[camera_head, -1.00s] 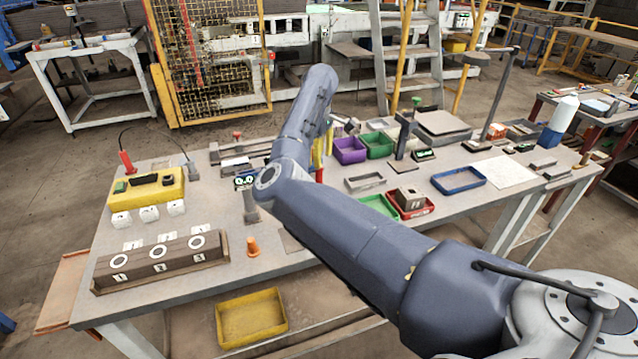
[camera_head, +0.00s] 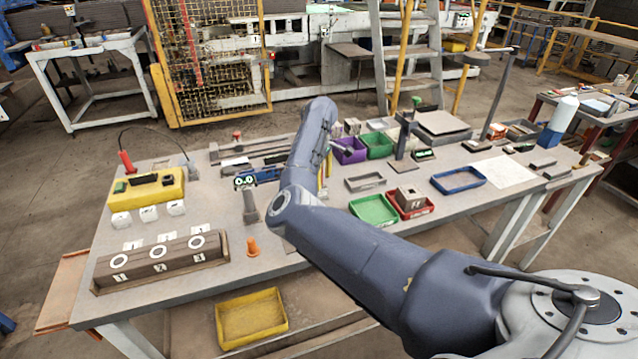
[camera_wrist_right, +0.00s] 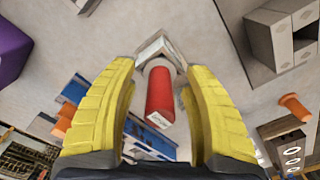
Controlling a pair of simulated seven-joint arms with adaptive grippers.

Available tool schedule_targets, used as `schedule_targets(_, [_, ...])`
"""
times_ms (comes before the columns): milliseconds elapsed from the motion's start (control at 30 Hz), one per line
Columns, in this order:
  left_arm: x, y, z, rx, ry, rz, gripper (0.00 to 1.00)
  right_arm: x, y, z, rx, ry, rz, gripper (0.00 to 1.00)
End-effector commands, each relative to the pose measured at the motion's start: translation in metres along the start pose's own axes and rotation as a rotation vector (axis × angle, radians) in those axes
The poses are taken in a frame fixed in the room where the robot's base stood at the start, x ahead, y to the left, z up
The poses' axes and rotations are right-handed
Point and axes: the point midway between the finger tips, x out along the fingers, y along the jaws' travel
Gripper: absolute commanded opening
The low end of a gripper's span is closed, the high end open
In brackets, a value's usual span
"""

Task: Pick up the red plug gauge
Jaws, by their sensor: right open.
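The red plug gauge (camera_wrist_right: 160,92) is a red cylinder with a pale collar at its far end and a white label at its near end. It shows in the right wrist view between the two yellow fingers of my right gripper (camera_wrist_right: 160,66). The fingers are open, with a visible gap on each side of the gauge. In the head view my right arm hides the gauge and most of the gripper; only a thin yellow strip of finger shows. My left gripper is not in view.
Purple (camera_head: 349,151) and green (camera_head: 374,209) bins, a red bin (camera_head: 411,207) and a blue tray (camera_head: 459,180) are to the right. A brown block (camera_head: 160,260) lies front left.

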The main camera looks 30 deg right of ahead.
Motion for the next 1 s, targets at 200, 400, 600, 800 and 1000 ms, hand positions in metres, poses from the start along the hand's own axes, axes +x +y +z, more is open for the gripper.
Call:
schedule_targets(200, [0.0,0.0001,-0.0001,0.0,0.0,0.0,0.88,0.0009,0.0002,0.0,0.0,0.0,0.001,0.49])
schedule_targets(400, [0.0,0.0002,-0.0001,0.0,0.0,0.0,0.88,0.0007,0.0002,-0.0001,0.0,0.0,0.001,0.34])
schedule_targets(600, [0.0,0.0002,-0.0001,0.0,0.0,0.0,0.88,0.0006,0.0002,-0.0001,0.0,0.0,0.001,0.1])
schedule_targets(800, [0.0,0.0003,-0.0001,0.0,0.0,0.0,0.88,0.0006,0.0002,-0.0001,0.0,0.0,0.001,0.0])
schedule_targets(1000, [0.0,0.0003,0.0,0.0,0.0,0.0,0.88,0.0002,0.0003,-0.0002,0.0,0.001,0.001,0.0])
